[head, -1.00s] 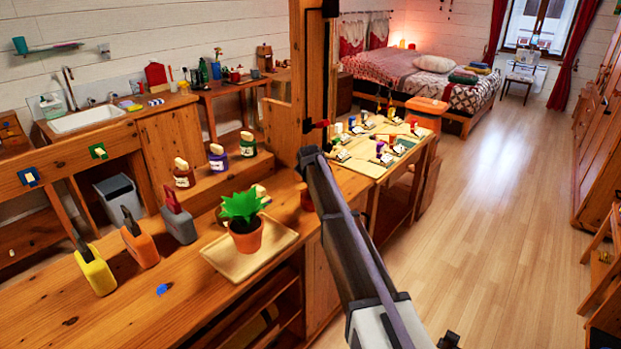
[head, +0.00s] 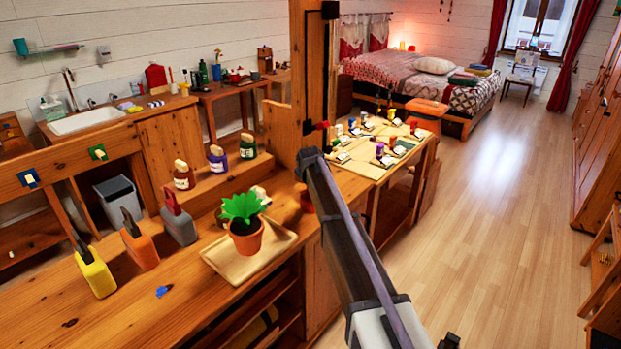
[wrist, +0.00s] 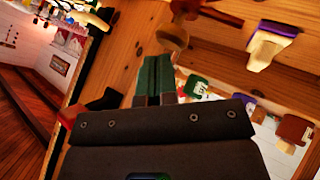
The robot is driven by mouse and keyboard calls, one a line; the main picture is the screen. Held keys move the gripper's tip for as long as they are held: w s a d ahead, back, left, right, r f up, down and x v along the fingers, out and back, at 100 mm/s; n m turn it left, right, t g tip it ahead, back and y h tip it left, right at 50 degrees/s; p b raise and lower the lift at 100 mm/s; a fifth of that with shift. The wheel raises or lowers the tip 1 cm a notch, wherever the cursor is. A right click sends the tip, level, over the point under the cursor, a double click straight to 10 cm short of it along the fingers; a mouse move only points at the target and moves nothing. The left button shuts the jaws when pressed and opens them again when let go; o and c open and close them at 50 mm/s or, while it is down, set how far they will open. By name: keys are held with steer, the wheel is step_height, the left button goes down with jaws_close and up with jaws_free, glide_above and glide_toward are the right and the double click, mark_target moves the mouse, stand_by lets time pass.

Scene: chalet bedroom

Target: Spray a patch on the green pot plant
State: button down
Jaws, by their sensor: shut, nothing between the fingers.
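The green pot plant (head: 241,207) stands upright in an orange pot on a light wooden tray (head: 222,262) on the bench. To its left stand three bottles with angled tops: yellow (head: 96,274), orange (head: 142,249) and grey (head: 179,225). A small blue patch (head: 162,291) lies on the bench in front of them. In the wrist view my gripper (wrist: 154,62) is shut and empty, its green fingers side by side. The plant cannot be made out in the wrist view. In the head view my arm reaches up toward the wooden post, and I cannot make out the fingers.
A wooden post (head: 312,80) rises beside my arm. A side table (head: 358,170) with small coloured items is behind it.

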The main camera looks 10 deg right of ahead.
steer(key=shift+r, duration=0.1)
step_height(320, 180, up, 6)
steer(key=p, duration=0.6)
stand_by(2.3)
